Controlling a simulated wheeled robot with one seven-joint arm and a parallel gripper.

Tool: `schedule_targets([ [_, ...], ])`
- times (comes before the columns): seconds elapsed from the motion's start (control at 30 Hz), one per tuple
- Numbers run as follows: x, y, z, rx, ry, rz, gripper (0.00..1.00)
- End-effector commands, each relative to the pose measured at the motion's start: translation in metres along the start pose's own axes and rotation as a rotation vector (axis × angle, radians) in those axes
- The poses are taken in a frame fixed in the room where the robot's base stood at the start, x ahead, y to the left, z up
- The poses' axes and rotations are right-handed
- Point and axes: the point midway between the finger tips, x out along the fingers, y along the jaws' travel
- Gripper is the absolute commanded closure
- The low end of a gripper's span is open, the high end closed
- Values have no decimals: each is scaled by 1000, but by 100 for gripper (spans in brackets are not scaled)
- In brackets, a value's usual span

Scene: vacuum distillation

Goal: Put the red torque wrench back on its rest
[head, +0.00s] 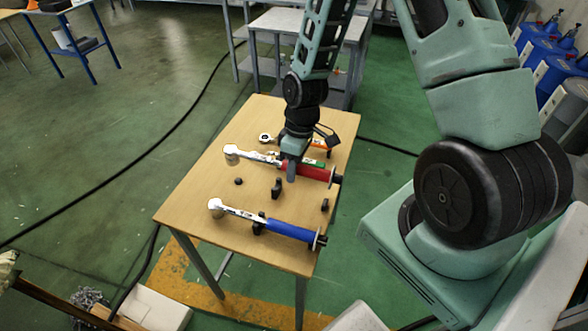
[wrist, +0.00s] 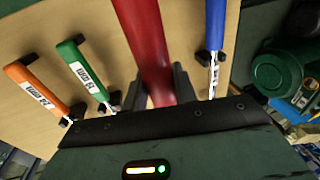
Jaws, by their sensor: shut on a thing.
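The red torque wrench (head: 312,173) has a red handle and a silver ratchet head at its left end. My gripper (head: 291,173) is shut on the red handle from above. In the wrist view the handle (wrist: 145,40) passes between the two fingers (wrist: 158,88). The wrench looks roughly level and raised over the table, nearer the back than the bare supports. These black supports (head: 277,188) stand in front of it, with a smaller one (head: 325,204) to the right and a low round one (head: 238,181) to the left. The ratchet head is outside the wrist view.
A blue-handled wrench (head: 290,230) lies at the front of the wooden table (head: 190,205). A green-handled wrench (head: 314,162) and an orange-handled one (head: 318,146) lie close behind the red one. A grey table (head: 305,25) stands beyond.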

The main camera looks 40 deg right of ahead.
Motion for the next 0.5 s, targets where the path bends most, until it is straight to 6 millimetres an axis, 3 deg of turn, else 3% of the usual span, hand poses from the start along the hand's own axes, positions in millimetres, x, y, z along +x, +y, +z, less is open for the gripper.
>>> schedule_targets([
  [0.33,-2,0,3,-4,14,0,100],
  [0.5,9,2,3,-6,13,0,100],
])
